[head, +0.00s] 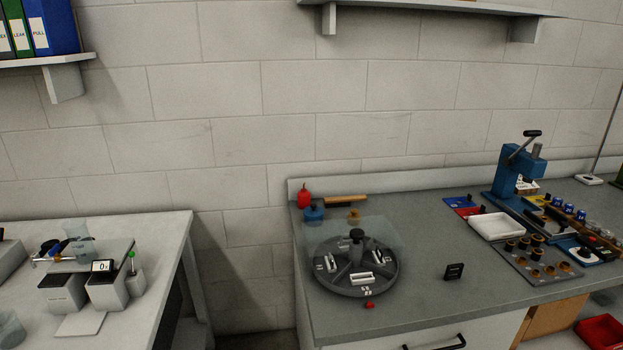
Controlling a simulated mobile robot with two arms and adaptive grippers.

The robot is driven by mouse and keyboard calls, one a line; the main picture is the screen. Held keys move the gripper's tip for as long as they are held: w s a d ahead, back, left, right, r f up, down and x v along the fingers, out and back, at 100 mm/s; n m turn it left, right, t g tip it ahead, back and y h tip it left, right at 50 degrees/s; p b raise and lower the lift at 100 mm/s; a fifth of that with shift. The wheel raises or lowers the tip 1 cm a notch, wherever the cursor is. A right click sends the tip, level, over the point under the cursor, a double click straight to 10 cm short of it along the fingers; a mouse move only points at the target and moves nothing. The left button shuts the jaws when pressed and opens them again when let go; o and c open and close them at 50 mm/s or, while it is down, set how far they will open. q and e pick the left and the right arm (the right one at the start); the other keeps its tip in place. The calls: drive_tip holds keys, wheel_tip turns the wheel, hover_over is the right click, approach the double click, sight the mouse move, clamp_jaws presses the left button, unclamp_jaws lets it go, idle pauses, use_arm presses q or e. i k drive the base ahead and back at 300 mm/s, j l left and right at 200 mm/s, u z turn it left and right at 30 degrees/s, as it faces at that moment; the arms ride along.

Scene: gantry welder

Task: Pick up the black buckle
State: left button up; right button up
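A small black block-like piece (454,271) stands on the grey workbench, right of the round fixture and near the front edge. It looks like the black buckle, but it is too small to make out its shape fully. Nothing touches it. The round dark fixture (322,276) has a black knob in its middle and several white pieces set in its compartments. Neither of my grippers is in view.
The grey workbench (420,225) holds a white tray (496,226), a blue press (510,180) and a plate with several dark and brass parts (508,272) at right. A clear panel (378,232) stands behind the fixture. A gap separates the left bench (150,245).

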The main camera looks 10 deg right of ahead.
sight(461, 266)
drive_tip(key=z, duration=1.25)
